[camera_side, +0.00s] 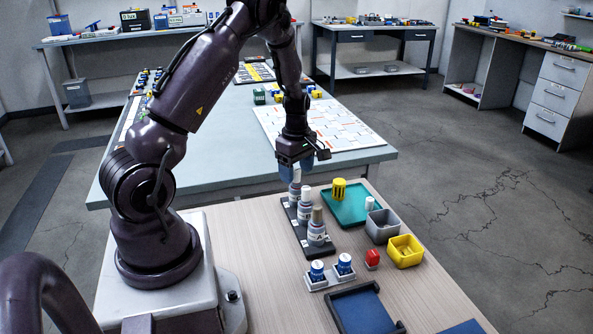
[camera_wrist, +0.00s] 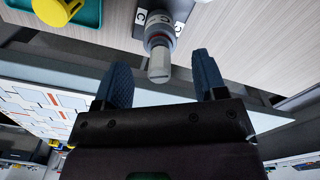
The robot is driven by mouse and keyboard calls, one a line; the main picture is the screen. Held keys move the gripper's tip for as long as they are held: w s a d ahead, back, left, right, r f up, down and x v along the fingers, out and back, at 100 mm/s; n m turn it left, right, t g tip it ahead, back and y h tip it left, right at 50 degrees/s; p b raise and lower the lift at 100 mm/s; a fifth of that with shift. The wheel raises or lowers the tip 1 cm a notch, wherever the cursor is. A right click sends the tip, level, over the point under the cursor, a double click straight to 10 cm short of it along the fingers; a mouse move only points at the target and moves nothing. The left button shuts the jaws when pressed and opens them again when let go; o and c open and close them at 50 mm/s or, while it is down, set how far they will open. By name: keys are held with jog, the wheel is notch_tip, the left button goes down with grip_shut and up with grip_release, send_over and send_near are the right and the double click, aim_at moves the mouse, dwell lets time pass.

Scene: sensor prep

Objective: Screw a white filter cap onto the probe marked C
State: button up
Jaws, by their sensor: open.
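A dark rack (camera_side: 318,250) holds a row of three upright probes in the side view. The far probe (camera_side: 295,187) stands just below my gripper (camera_side: 294,168). In the wrist view, plates marked C flank this probe (camera_wrist: 160,30), and a pale grey-white faceted top (camera_wrist: 160,66) is on it. The middle probe (camera_side: 304,205) has a white top. A small white cylinder (camera_side: 370,203) stands at the teal tray.
The teal tray (camera_side: 350,212) also holds a yellow ribbed piece (camera_side: 339,188). Right of the rack are a grey bin (camera_side: 383,228), a yellow bin (camera_side: 405,252) and a red piece (camera_side: 372,259). Two blue-and-white jars (camera_side: 330,270) and a blue-lined tray (camera_side: 362,312) sit nearer.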

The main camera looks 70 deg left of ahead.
jog(key=shift+r, duration=0.15)
jog(key=shift+r, duration=2.9)
jog(key=shift+m, duration=0.5)
jog(key=s+d+r+m+t, duration=0.2)
jog(key=d+r+m, duration=0.4)
jog(key=d, duration=0.3)
jog(key=s+d+r+m+t, duration=0.1)
jog(key=s+d+r+m, duration=0.4)
jog(key=d+m, duration=0.4)
jog(key=s+d+r+m+t, duration=0.2)
jog(key=s+d+r+m, duration=0.2)
jog(key=d+r+m, duration=0.4)
jog(key=shift+d+t, duration=0.3)
jog(key=shift+d, duration=0.2)
